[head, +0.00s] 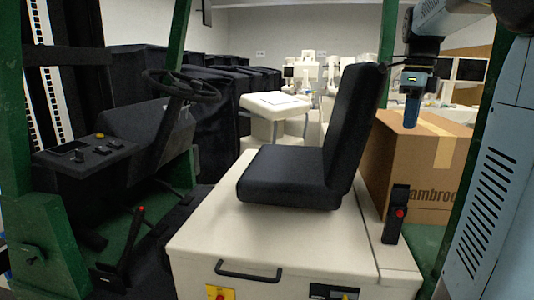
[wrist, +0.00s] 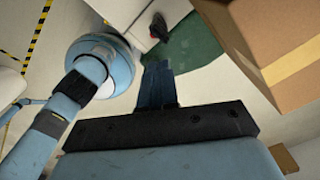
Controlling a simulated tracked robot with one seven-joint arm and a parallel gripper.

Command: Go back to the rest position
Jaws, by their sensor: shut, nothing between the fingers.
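My gripper (head: 412,112) hangs from my arm at the upper right of the head view, pointing down. It is in front of the upper part of a cardboard box (head: 415,172). In the wrist view my gripper (wrist: 158,72) shows its two blue fingers together, with nothing held. The same box (wrist: 270,40) shows at the upper right there, apart from the fingertips.
A cart with a black seat (head: 300,175) on a white base (head: 260,235) stands ahead, with a steering wheel (head: 184,85) and green posts (head: 178,40). Dark covered carts (head: 215,120) line the back left. Black-and-yellow floor tape (wrist: 38,32) shows in the wrist view.

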